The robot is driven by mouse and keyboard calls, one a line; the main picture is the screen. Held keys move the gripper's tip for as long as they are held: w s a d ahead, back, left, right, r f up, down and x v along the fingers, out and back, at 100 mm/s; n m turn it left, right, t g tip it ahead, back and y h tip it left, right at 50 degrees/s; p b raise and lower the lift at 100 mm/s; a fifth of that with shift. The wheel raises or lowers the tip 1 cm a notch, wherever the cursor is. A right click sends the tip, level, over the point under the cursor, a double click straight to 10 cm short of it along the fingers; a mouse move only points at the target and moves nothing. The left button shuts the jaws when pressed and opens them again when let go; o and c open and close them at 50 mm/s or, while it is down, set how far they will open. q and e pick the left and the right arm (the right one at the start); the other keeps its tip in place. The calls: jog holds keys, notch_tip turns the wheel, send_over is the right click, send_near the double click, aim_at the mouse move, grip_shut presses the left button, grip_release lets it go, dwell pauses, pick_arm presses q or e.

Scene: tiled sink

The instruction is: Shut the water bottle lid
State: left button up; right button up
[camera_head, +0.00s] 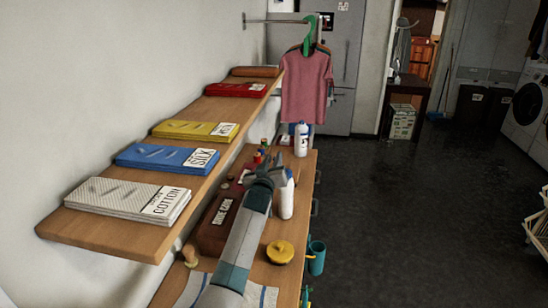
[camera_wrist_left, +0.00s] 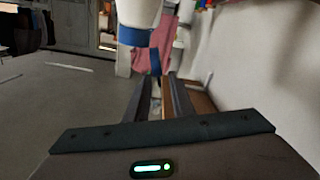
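A white bottle with a blue part near its top (camera_head: 286,199) stands upright on the lower wooden surface. It seems to be the white body with a blue band (camera_wrist_left: 137,37) in the left wrist view, which looks upside down. The state of its lid is too small to tell. My left gripper (camera_head: 266,168) is just left of the bottle's top and overlaps it slightly; I cannot tell whether they touch. In the left wrist view its two fingers (camera_wrist_left: 162,92) are apart with nothing between them. My right gripper is in neither view.
A second white bottle with a dark label (camera_head: 301,140) stands farther back. A brown box (camera_head: 215,222) and a yellow round lidded thing (camera_head: 280,252) flank my left arm. A wooden shelf (camera_head: 95,232) with folded cloths overhangs on the left. Open dark floor lies right.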

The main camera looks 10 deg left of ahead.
pick_arm(q)
jog(key=shift+w, duration=0.65)
jog(key=shift+c, duration=0.4)
grip_shut()
